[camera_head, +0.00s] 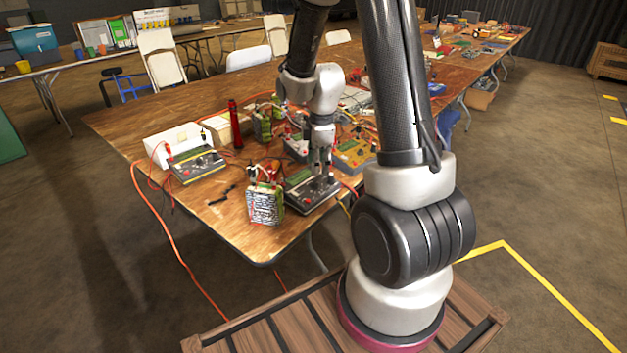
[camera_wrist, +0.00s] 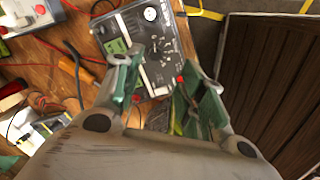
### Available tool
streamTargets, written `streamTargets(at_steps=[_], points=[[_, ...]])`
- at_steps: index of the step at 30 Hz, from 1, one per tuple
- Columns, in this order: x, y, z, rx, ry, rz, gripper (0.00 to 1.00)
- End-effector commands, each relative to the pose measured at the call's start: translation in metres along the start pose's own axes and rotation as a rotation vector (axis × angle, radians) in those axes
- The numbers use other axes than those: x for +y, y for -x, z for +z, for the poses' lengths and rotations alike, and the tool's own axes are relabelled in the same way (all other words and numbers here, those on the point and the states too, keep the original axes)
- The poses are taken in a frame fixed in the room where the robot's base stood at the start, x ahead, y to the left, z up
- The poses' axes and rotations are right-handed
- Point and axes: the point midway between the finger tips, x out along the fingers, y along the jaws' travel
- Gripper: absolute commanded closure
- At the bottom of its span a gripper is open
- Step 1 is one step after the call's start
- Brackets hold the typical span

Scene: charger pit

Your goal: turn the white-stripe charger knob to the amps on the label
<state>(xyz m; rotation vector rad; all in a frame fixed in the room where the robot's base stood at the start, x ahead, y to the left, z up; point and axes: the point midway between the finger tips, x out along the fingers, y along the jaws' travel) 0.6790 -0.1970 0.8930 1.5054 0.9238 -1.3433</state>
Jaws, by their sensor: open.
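A dark grey charger (camera_head: 300,195) lies near the front corner of the wooden table, below my gripper (camera_head: 320,172). In the wrist view the charger (camera_wrist: 178,38) shows a round white gauge, a green display panel and a dial area with pale marks. A small dark knob (camera_wrist: 163,50) seems to sit among those marks; its exact pointing is too small to read.
Other chargers stand close by: a yellow-trimmed one (camera_head: 195,164) at left and a yellow one (camera_head: 352,154) behind. A red torch-like cylinder (camera_head: 234,124) stands upright. Red cables (camera_head: 165,235) hang off the table. An orange-handled tool (camera_wrist: 78,58) lies beside the charger.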

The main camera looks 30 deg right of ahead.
Motion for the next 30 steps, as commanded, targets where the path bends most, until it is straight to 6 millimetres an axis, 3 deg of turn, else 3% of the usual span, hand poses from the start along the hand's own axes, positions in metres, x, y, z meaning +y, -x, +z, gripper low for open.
streamTargets(at_steps=[7,19,30], points=[[0.005,-0.009,-0.001,0.004,0.14,0.022,0.59],[0.006,-0.07,-0.002,0.004,0.138,0.021,0.59],[0.007,-0.078,-0.002,0.005,0.137,0.023,0.59]])
